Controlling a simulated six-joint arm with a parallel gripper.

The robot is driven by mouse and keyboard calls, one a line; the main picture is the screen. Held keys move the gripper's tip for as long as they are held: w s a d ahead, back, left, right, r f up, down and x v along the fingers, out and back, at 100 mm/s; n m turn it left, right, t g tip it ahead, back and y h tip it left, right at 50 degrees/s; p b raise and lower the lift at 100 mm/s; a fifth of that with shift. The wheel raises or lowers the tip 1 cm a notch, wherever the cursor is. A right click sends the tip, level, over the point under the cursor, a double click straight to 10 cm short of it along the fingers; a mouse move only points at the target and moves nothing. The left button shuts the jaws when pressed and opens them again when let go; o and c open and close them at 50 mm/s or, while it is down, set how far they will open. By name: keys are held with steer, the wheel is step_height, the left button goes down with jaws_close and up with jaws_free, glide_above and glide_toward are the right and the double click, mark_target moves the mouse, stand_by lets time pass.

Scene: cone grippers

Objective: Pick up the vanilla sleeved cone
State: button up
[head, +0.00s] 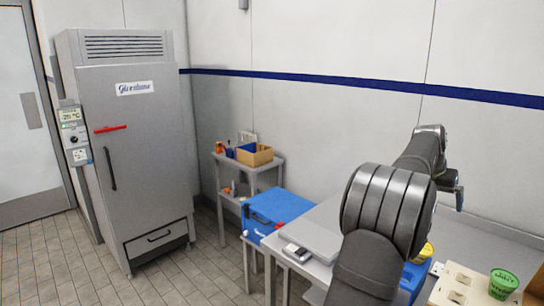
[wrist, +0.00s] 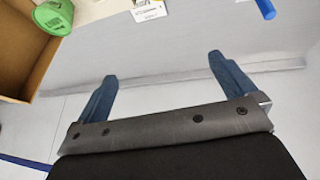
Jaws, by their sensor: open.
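I cannot make out a vanilla sleeved cone in either view. My gripper (wrist: 162,72) is open and empty in the wrist view, its two blue fingers wide apart over a pale grey surface. In the head view my arm stands in front of the worktop and hides part of it. A small yellow thing (head: 426,251) shows just beside my arm; what it is I cannot tell.
A cream block (head: 452,285) and a green tub (head: 503,283) are at the lower right. The wrist view shows a cardboard box (wrist: 22,50), a white label card (wrist: 148,10) and a blue rod (wrist: 266,9). A blue cooler (head: 275,208) and grey freezer (head: 140,160) stand left.

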steer(key=shift+c, duration=0.2)
steer(key=shift+c, duration=1.2)
steer(key=s+a+f+m+t, duration=0.2)
steer(key=s+a+m, duration=0.3)
steer(key=s+a, duration=0.4)
steer(key=x, duration=1.2)
steer(key=shift+w, duration=0.1)
steer(key=shift+w+r+x, duration=0.1)
steer(key=shift+w+x, duration=0.1)
steer(key=shift+x, duration=1.1)
steer(key=shift+w+r+x, duration=0.1)
steer(key=shift+w+x, duration=0.1)
steer(key=shift+x, duration=1.1)
steer(key=shift+d, duration=0.15)
